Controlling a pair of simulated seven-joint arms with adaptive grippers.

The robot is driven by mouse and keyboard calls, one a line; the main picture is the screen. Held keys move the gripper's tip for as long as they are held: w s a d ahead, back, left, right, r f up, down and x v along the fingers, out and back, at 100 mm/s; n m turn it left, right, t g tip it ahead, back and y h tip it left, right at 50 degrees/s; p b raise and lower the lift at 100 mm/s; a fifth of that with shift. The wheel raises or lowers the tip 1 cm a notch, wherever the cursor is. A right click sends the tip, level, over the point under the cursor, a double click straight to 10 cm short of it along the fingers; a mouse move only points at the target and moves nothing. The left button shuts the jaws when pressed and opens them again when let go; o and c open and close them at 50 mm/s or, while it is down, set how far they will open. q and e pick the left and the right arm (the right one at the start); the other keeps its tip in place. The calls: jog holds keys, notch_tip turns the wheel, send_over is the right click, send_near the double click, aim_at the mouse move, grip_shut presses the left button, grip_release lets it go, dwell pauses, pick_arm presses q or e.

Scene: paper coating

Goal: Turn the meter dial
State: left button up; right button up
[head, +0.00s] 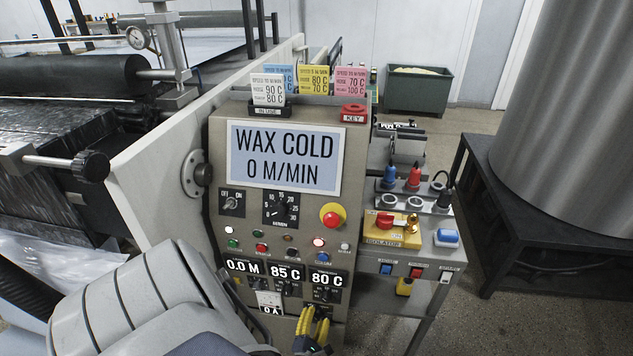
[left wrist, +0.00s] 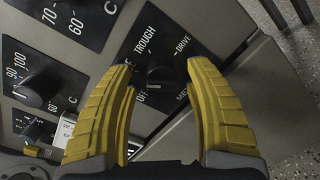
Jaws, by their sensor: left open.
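In the left wrist view a black selector dial (left wrist: 160,77) sits on a dark plate marked TROUGH, DRIVE and OFF; a further label is partly covered by the right-hand finger. My left gripper (left wrist: 158,67) is open, with its yellow fingers on either side of the dial and a gap on both sides. I cannot tell how far the tips are from the panel. In the head view the left gripper (head: 313,322) is low at the panel's front, and the dial there is too small and covered to make out. My right gripper is not in view.
The control panel (head: 220,150) has a display (head: 285,157) reading WAX COLD 0 M/MIN, with knobs, lamps and a red button (head: 332,216) below. Two temperature dials sit beside the selector, one of them a black knob (left wrist: 38,90). A side shelf of switches (head: 415,275) stands right.

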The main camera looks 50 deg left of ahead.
pick_arm(q)
jog(key=shift+o, duration=0.2)
jog(key=shift+w+a, duration=0.1)
jog(key=shift+w, duration=0.05)
grip_shut()
dwell(0.4)
